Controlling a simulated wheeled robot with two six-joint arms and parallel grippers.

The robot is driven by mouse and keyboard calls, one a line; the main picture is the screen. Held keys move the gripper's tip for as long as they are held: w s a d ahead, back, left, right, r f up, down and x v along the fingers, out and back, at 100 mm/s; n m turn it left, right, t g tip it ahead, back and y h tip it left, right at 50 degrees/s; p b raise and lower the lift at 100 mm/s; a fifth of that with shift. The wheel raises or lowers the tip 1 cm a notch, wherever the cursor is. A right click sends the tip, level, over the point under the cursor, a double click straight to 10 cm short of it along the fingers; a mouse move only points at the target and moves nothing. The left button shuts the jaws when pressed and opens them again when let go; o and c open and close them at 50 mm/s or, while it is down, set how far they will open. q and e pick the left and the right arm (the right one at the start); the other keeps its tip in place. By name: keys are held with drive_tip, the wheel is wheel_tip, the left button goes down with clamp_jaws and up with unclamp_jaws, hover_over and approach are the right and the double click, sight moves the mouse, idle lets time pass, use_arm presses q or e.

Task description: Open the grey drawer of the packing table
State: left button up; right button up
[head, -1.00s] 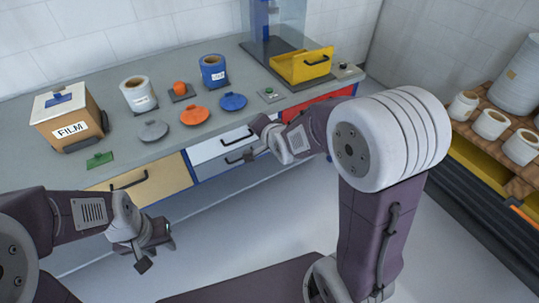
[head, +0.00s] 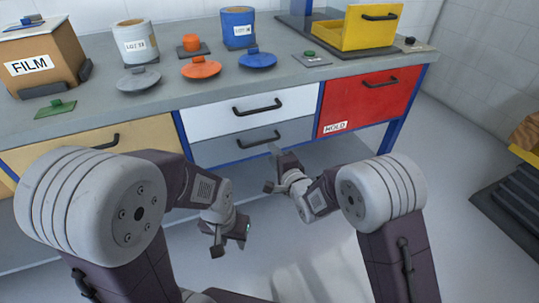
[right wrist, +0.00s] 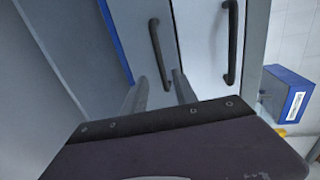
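The grey drawer (head: 222,151) sits below the white drawer (head: 215,122) in the packing table and looks shut. Its dark bar handle (head: 259,142) shows in the head view. My right gripper (head: 272,168) is open and empty, just below and in front of that handle. In the right wrist view, the grey drawer's handle (right wrist: 158,50) lies ahead of the two spread fingers (right wrist: 160,92), roughly in line with the gap. I cannot tell whether they touch it. My left gripper (head: 230,243) is open and empty, lower and to the left, away from the table.
The red drawer (head: 368,103) is to the right and the tan drawer (head: 60,146) to the left. The worktop (head: 185,88) holds a film box (head: 42,57), cups, lids and a yellow bin (head: 368,30). Open floor lies in front. Dark steps (head: 515,205) stand at the far right.

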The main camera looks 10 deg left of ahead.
sight(264, 142)
drive_tip(key=b+x, duration=0.2)
drive_tip(key=x, duration=0.7)
drive_tip(key=shift+r, duration=0.1)
clamp_jaws()
idle(1.2)
